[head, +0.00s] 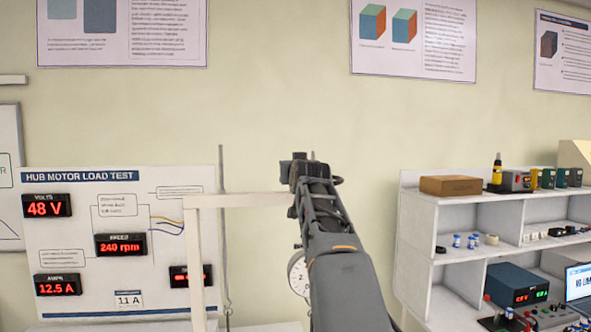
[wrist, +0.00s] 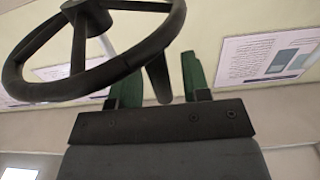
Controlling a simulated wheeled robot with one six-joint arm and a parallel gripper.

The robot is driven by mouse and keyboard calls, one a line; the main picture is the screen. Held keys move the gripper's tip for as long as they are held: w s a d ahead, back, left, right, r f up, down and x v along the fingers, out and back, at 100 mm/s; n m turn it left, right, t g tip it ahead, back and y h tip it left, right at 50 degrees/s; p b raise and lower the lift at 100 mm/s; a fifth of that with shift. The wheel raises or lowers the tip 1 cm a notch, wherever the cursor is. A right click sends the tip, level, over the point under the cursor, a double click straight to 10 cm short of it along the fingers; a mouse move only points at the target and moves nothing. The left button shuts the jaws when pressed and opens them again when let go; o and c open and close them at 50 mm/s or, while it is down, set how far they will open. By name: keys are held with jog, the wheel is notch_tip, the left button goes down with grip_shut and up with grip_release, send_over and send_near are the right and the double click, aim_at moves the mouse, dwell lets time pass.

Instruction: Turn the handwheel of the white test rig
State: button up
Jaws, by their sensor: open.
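The handwheel (wrist: 110,72) is a dark ring with spokes and a hub, filling the upper left of the wrist view. A short dark peg, seemingly its handle (wrist: 158,80), points down from the rim. My gripper (wrist: 162,76) is open, with one green finger on each side of the peg; I cannot tell whether either touches it. The rim passes in front of the left finger. In the head view the white test rig (head: 250,200) shows as a pale frame, and my arm crosses in front of it. The wheel and fingers cannot be made out there.
A round dial gauge (head: 298,275) is partly hidden behind my arm. A panel with red readouts (head: 120,215) stands at left, beside a thin grey rod (head: 223,230). A white shelf (head: 415,235) with boxes and instruments stands at right. Posters hang on the wall above.

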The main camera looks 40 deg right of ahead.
grip_shut()
